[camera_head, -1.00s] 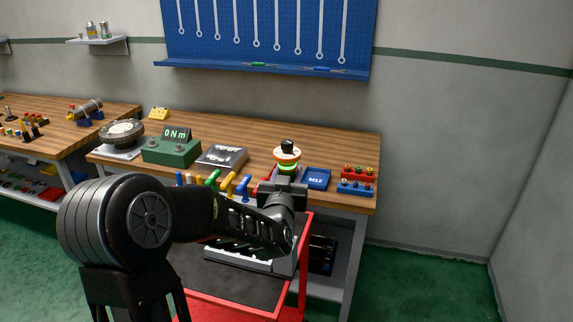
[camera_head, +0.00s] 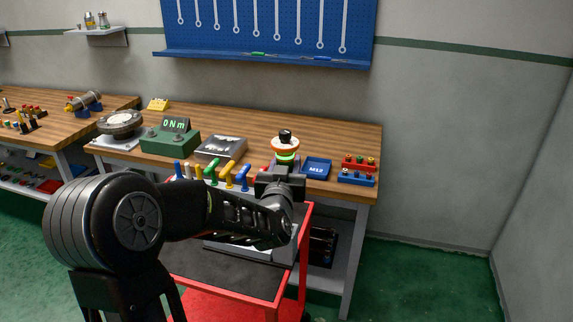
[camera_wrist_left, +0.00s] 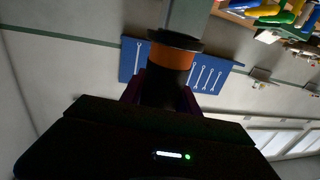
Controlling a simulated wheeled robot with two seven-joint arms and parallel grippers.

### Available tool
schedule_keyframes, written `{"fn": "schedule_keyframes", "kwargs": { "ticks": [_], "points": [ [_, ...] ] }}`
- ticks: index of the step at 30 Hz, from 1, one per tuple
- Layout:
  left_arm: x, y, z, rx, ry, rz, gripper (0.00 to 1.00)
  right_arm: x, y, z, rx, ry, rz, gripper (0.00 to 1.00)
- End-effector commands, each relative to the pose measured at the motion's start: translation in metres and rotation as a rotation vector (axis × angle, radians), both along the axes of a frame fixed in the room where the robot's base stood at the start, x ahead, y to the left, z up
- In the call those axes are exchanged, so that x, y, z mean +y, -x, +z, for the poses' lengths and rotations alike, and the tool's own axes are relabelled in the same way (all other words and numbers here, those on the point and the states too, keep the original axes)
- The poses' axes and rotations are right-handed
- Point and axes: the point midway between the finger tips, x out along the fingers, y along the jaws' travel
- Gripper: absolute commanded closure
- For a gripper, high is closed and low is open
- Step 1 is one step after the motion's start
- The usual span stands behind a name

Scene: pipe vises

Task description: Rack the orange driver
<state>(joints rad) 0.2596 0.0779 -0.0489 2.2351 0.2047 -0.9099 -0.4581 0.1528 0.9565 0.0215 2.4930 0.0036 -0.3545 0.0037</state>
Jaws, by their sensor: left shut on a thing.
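My left gripper (camera_head: 280,182) is at the front edge of the workbench. It is shut on a dark cylindrical tool with an orange band, which I take for the orange driver; it shows in the left wrist view (camera_wrist_left: 173,58). A grey bar shows beyond its dark flange. In the head view a round orange-and-white piece (camera_head: 285,143) with a black top and green glowing ring appears just above the gripper; I cannot tell whether it belongs to the held tool. A row of coloured T-handles (camera_head: 227,172) stands left of the gripper. My right gripper is not in view.
A blue M12 tray (camera_head: 316,168) and red and blue socket holders (camera_head: 357,171) lie right of the gripper. A green 0 Nm meter (camera_head: 170,143) and a grey block (camera_head: 221,148) stand left. A red cart (camera_head: 262,312) stands in front.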

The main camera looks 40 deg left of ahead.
Motion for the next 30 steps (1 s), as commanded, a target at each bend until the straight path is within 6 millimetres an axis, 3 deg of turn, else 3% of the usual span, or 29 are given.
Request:
{"fn": "schedule_keyframes", "kwargs": {
  "ticks": [30],
  "points": [
    [-0.0008,-0.0001,0.0014,-0.007,-0.004,-0.001,1.0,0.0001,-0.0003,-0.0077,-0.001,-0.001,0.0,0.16]
  ]
}}
